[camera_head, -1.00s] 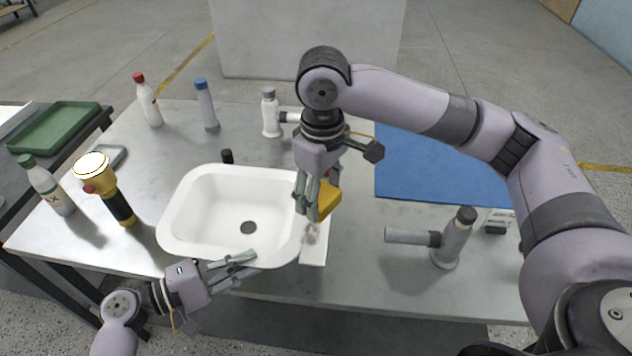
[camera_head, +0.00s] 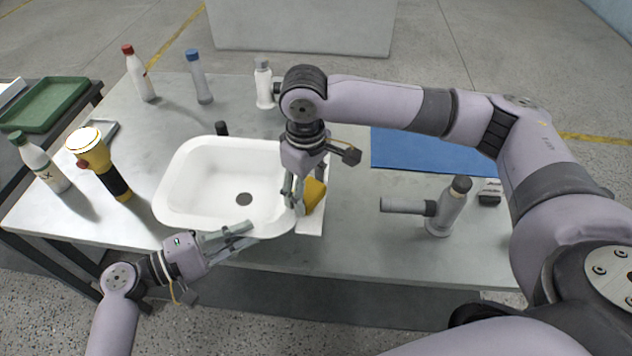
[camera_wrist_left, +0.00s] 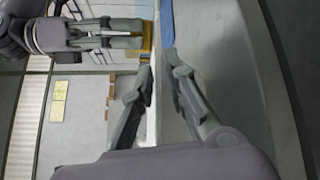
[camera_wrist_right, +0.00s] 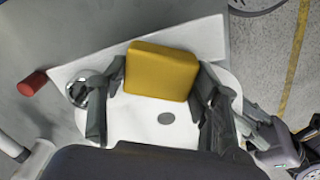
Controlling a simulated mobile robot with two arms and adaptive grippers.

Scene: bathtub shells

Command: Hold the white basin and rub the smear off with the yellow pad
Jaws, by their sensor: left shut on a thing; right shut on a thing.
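The white basin (camera_head: 195,200) lies on the metal table, open side up, with a dark drain hole. My left gripper (camera_head: 243,231) is shut on its front rim; the rim also runs between the fingers in the left wrist view (camera_wrist_left: 155,110). My right gripper (camera_head: 298,203) is shut on the yellow pad (camera_head: 315,192), at the basin's right edge. The pad sits between its fingers in the right wrist view (camera_wrist_right: 162,72), with the basin behind. Whether the pad touches the basin is unclear. I cannot clearly make out the smear; the pad and fingers hide part of the right edge.
A grey-white bottle-like tool (camera_head: 445,210) stands at right, before a blue mat (camera_head: 435,152). The table between basin and tool is clear.

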